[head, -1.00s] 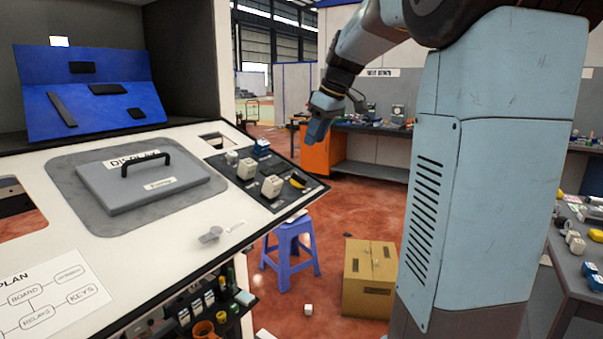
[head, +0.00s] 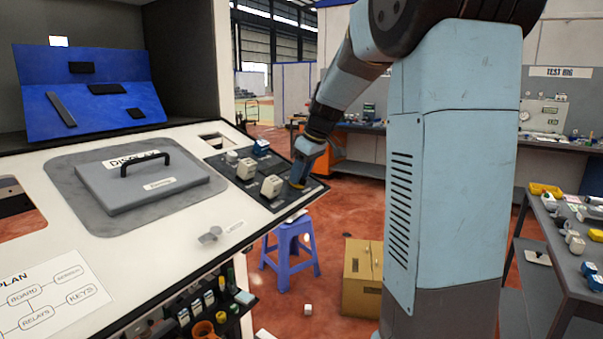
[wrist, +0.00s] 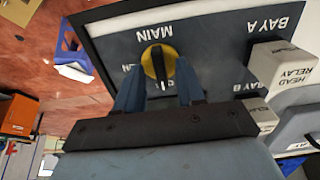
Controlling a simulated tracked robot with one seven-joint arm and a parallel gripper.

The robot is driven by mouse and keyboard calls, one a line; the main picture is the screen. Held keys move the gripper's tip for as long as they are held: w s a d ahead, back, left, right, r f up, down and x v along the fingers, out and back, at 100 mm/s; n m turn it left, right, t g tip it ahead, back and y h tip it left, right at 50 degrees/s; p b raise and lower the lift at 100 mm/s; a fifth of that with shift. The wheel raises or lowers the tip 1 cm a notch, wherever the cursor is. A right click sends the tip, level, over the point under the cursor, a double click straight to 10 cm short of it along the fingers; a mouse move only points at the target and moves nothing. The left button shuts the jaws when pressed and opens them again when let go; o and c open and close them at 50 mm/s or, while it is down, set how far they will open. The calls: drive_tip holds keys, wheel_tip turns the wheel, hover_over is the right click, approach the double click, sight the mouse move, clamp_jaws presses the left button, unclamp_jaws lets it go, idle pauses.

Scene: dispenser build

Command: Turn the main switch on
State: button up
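The main switch (wrist: 158,65) is a yellow round base with a dark knob, below the printed word MAIN on the dark panel (wrist: 215,50) in the wrist view. My gripper (wrist: 157,78) is open, with one blue finger on each side of the switch. I cannot tell whether either finger touches the knob. In the head view my gripper (head: 299,176) is down at the right end of the dark panel (head: 255,193) and hides most of the switch.
White relay blocks (head: 271,186) stand on the panel left of my gripper; one marked HEAD RELAY (wrist: 285,65) is close by in the wrist view. A grey cover with a black handle (head: 145,185) lies further left. A blue stool (head: 289,250) and a cardboard box (head: 362,275) stand below.

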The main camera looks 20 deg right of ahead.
drive_tip(key=shift+c, duration=0.2)
clamp_jaws()
drive_tip(key=shift+m, duration=0.3)
drive_tip(key=m, duration=0.3)
drive_tip(key=shift+d+m, duration=0.1)
drive_tip(key=shift+m, duration=0.3)
drive_tip(key=m, duration=0.4)
drive_tip(key=shift+m, duration=0.3)
drive_tip(key=m, duration=0.4)
drive_tip(key=shift+d+m, duration=0.1)
drive_tip(key=shift+m, duration=2.4)
